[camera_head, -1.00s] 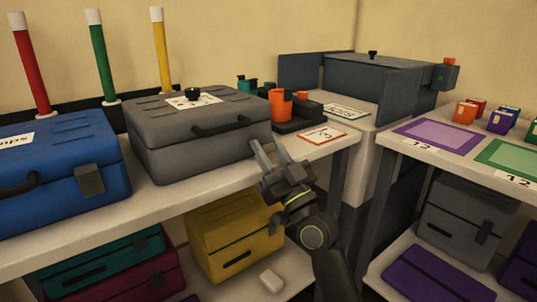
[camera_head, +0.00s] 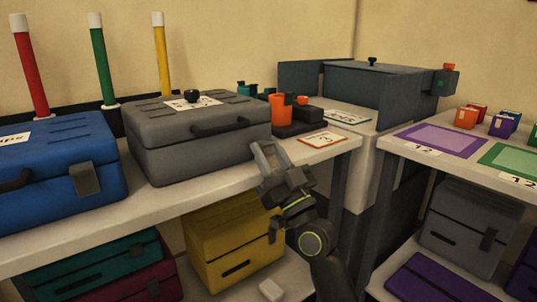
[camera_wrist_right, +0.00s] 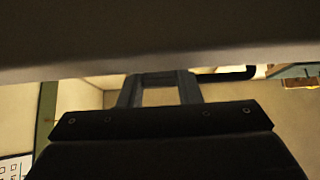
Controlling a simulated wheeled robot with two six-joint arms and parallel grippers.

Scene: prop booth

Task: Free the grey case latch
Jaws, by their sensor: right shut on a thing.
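The grey case (camera_head: 185,150) stands closed on the long shelf, with a handle on its front and a black knob on its lid. My right gripper (camera_head: 267,150) is at the front right corner of this case. It is shut on what seems to be the case latch, which the fingers mostly hide in the head view. In the right wrist view my right gripper (camera_wrist_right: 158,80) reaches up to the underside of a grey surface, and a grey bar spans its fingertips. My left gripper is out of view.
A blue case (camera_head: 55,165) with its own grey latch stands to the left. Orange cups (camera_head: 281,108) on a dark tray are just right of the grey case. A yellow case (camera_head: 225,240) sits on the lower shelf below. A gap separates the right-hand table (camera_head: 400,140).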

